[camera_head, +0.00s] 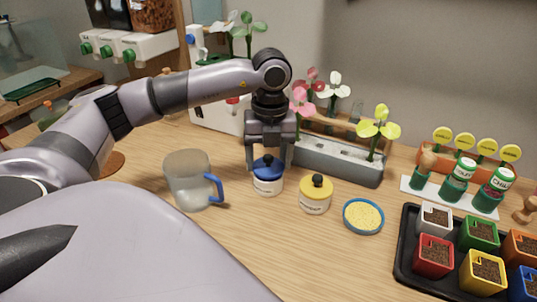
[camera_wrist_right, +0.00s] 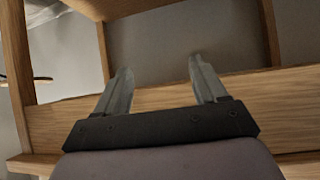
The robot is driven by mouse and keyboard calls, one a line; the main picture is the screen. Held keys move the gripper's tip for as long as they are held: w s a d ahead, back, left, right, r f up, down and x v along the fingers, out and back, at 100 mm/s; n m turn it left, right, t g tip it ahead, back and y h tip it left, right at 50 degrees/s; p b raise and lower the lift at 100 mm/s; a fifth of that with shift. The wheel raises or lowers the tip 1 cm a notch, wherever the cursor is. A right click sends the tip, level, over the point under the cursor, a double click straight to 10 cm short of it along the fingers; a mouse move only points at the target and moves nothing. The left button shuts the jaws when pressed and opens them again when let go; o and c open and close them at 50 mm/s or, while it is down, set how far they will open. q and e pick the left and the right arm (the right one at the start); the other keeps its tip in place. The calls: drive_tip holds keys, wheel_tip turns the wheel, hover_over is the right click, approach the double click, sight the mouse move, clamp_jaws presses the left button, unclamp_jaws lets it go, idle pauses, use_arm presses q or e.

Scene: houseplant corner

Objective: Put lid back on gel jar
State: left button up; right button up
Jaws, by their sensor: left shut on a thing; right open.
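A small white jar (camera_head: 267,186) stands on the table with a blue lid (camera_head: 268,170) at its mouth. A second white jar (camera_head: 315,204) with a yellow lid (camera_head: 316,188) and black knob stands to the right. The labels are too small to read. My right gripper (camera_wrist_right: 160,80) is open and empty in the right wrist view.
A clear mug (camera_head: 187,178) with a blue handle stands left of the jars. A blue-rimmed dish (camera_head: 363,216) of yellow grains lies right. A grey planter (camera_head: 335,160) stands behind, and a black tray (camera_head: 408,270) of pots at right. Wooden boards (camera_wrist_right: 150,105) lie near my right gripper.

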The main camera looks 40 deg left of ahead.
use_arm(q)
drive_tip(key=shift+f, duration=0.15)
idle(0.5)
drive_tip(key=o, duration=1.1)
drive_tip(key=shift+o, duration=0.2)
drive_tip(key=shift+r+p, duration=2.75)
drive_tip(key=shift+r, duration=0.8)
drive_tip(key=shift+c, duration=0.3)
clamp_jaws()
